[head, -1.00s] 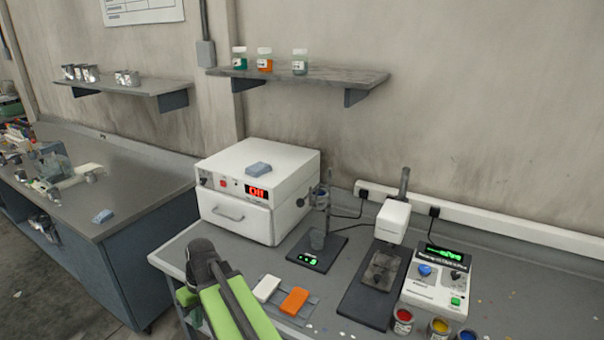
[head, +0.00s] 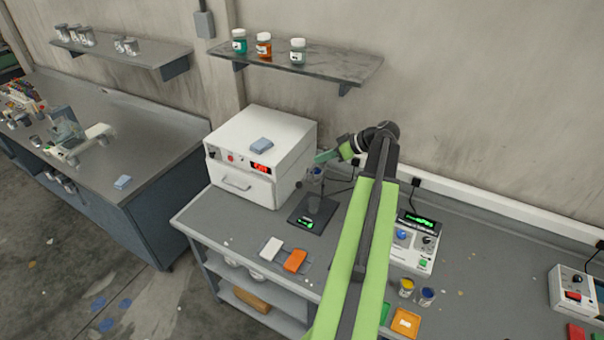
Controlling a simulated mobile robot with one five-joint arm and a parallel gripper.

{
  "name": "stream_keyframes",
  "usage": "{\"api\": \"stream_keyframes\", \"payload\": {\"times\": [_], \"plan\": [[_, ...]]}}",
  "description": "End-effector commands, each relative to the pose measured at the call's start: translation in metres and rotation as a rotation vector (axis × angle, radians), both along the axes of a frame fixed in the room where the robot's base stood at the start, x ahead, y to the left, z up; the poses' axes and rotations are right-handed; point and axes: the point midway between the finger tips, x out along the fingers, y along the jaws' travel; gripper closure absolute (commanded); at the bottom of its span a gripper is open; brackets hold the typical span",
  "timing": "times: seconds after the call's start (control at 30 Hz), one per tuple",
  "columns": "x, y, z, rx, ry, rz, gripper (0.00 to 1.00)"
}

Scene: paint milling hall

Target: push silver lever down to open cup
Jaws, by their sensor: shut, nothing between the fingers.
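The cup apparatus stands on the table right of the white oven, with a small grey cup (head: 314,175) held on an upright post over a black base (head: 307,222). A clear glass (head: 313,204) stands on the base under the cup. The silver lever is too small to make out in this view. My gripper (head: 321,157) is shut and empty, reaching in from the right at the top of the cup. I cannot tell whether it touches the cup or the lever. My arm hides the mill to the right.
The white oven (head: 262,155) stands close left of the apparatus. A shelf with several jars (head: 310,66) hangs above. White (head: 271,248) and orange (head: 295,261) blocks lie in front. A control box (head: 413,243) and paint pots stand right of my arm.

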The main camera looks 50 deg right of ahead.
Motion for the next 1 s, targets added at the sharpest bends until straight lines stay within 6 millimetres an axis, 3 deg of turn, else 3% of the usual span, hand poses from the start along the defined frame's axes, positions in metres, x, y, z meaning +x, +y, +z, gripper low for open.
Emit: {"api": "stream_keyframes", "payload": {"times": [0.17,0.6,0.8,1.0], "plan": [[0.01,0.005,-0.012,0.001,0.001,0.002,1.0],[0.078,0.035,-0.069,0.001,0.002,0.003,1.0],[0.061,0.037,-0.093,0.001,0.002,0.001,1.0],[0.058,0.038,-0.096,0.001,0.002,0.002,1.0]]}}
